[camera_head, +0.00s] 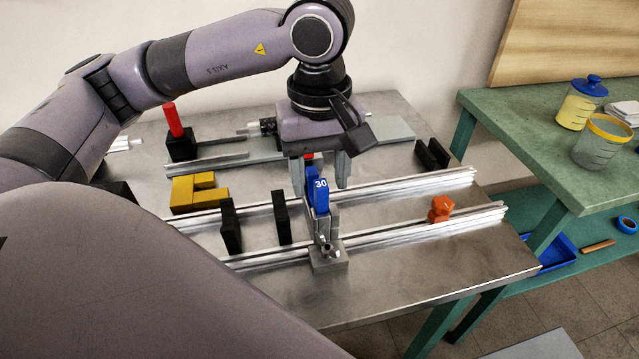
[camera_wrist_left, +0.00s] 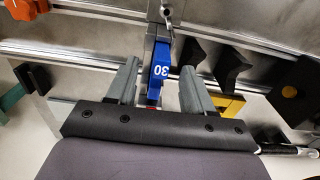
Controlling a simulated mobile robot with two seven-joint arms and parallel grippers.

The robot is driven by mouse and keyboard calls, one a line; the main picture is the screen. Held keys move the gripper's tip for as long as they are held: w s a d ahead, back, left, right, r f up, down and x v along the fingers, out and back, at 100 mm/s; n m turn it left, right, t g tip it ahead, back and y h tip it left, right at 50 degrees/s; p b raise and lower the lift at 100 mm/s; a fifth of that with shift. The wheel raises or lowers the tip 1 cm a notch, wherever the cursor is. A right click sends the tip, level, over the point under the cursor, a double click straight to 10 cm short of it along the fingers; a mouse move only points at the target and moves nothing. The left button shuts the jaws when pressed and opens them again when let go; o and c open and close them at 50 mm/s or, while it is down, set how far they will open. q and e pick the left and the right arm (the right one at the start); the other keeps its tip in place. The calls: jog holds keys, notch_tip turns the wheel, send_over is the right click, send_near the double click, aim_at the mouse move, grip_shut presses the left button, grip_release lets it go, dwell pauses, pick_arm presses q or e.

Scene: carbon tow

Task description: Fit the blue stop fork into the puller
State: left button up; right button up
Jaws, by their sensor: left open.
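The blue stop fork (camera_head: 318,190), marked 30, stands upright at the grey metal puller (camera_head: 325,225) on the rails. I cannot tell how deep it sits in it. My left gripper (camera_head: 322,185) points down over the fork, its two grey fingers spread apart. In the left wrist view the fork (camera_wrist_left: 161,65) lies between the open fingers (camera_wrist_left: 158,85), with clear space on both sides. The puller (camera_wrist_left: 160,20) shows beyond the fork there. My right gripper is not in view.
Two aluminium rails (camera_head: 400,224) run across the metal table (camera_head: 420,270). Black blocks (camera_head: 231,227) stand left of the puller, and yellow blocks (camera_head: 194,192) lie farther left. An orange piece (camera_head: 440,208) sits on the rails at right. A green bench (camera_head: 560,140) stands beyond.

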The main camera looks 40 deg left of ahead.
pick_arm(q)
notch_tip(320, 180, up, 4)
jog(key=shift+r, duration=0.2)
dwell(0.6)
